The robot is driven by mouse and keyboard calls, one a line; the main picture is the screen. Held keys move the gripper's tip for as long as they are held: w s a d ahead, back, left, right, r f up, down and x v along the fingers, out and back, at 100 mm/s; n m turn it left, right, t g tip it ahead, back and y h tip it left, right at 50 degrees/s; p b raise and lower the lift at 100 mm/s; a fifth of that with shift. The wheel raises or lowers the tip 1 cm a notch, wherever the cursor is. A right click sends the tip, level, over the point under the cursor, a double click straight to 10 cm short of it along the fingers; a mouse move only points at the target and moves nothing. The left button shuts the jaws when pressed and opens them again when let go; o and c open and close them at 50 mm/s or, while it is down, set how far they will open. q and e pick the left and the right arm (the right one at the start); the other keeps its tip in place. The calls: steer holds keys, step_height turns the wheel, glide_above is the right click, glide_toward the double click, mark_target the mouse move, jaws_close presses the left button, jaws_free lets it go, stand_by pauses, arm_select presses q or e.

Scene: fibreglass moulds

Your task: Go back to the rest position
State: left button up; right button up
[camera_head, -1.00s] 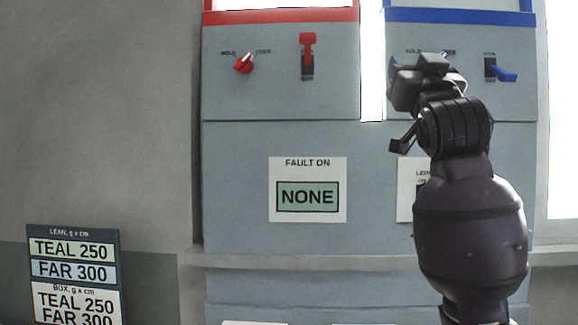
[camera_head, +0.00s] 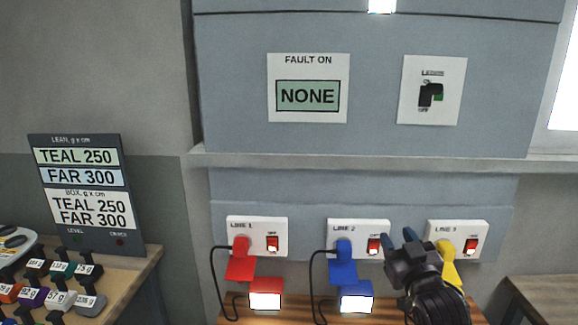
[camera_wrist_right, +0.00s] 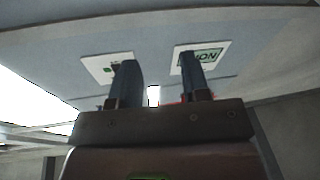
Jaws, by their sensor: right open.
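My right gripper (camera_head: 397,238) is low at the right in the head view, in front of the wall between the LINE 2 and LINE 3 sockets. Its two dark fingers point up and stand apart, with nothing seen between them. In the right wrist view the gripper (camera_wrist_right: 160,82) is also open and empty, facing the grey panel with its white labels. My left gripper is not in view.
The LINE 1 socket (camera_head: 257,222), LINE 2 socket (camera_head: 358,226) and LINE 3 socket (camera_head: 456,228) hold red, blue and yellow plugs. A ledge (camera_head: 300,161) runs above them. A wooden bench (camera_head: 235,318) lies below. Labelled weights (camera_head: 62,298) stand at the left.

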steer(key=s+d+f+m+g+h, duration=0.1)
steer(key=s+f+g, duration=0.1)
steer(key=s+f, duration=0.6)
steer(key=s+d+f+m+g, duration=0.15)
steer(key=s+f, duration=0.35)
steer(key=f, duration=0.8)
steer(key=s+d+f+g+h, duration=0.1)
steer(key=s+f+g, duration=0.3)
steer(key=s+f, duration=0.8)
steer(key=s+d, duration=0.1)
steer(key=s, duration=0.3)
steer(key=shift+s+d+g+h, duration=0.15)
steer(key=shift+d+g+h, duration=0.15)
steer(key=shift+g, duration=0.05)
steer(key=shift+f, duration=0.1)
